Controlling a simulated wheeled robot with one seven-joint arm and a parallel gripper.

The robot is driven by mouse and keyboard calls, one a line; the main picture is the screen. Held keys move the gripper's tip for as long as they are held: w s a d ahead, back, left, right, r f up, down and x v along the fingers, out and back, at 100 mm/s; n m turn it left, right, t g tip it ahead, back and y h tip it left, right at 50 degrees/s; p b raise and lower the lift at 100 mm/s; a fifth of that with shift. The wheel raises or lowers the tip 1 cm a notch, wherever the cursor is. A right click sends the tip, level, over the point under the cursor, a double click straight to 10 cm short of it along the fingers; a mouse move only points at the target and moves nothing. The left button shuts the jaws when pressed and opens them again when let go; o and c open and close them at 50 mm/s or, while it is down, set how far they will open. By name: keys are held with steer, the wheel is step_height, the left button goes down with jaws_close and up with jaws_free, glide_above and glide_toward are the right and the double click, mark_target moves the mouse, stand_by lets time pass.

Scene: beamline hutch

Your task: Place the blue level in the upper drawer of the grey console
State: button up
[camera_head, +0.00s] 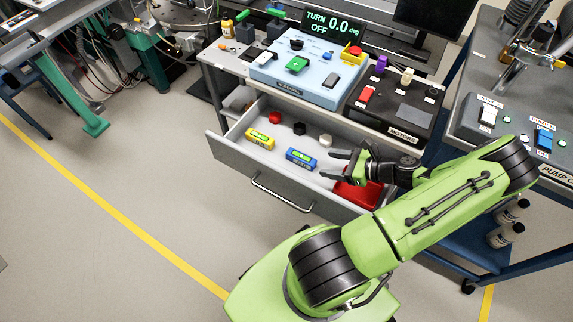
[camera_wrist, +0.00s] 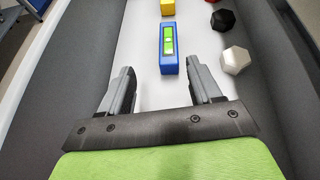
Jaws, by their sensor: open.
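The blue level (camera_head: 301,158) lies in the open upper drawer (camera_head: 238,160) of the grey console, near the drawer's middle. It has a green window on top. In the wrist view the blue level (camera_wrist: 169,50) lies just beyond my gripper (camera_wrist: 163,80), ahead of the gap between the fingertips and a little right of its middle. My gripper (camera_head: 343,166) is open and empty, over the right part of the drawer in the head view. The fingers do not touch the level.
The drawer also holds a yellow level (camera_head: 260,139), a red piece (camera_head: 274,117), a black piece (camera_head: 299,128), a white piece (camera_head: 325,140) and a red bin (camera_head: 357,192) below my gripper. Control boxes stand on the console top. A pump cart (camera_head: 540,140) is at the right.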

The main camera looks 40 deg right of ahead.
steer(key=w+a+r+n+g+h, duration=0.4)
steer(key=a+r+n+g, duration=0.6)
steer(key=a+r+n, duration=0.75)
steer(key=s+a+r+n+t+h, duration=0.1)
steer(key=s+a+r+n+t, duration=0.3)
steer(key=s+a+r+n, duration=0.4)
step_height(320, 180, up, 3)
steer(key=s+n, duration=0.1)
steer(key=n, duration=0.4)
steer(key=shift+a, duration=0.35)
steer(key=shift+f, duration=0.1)
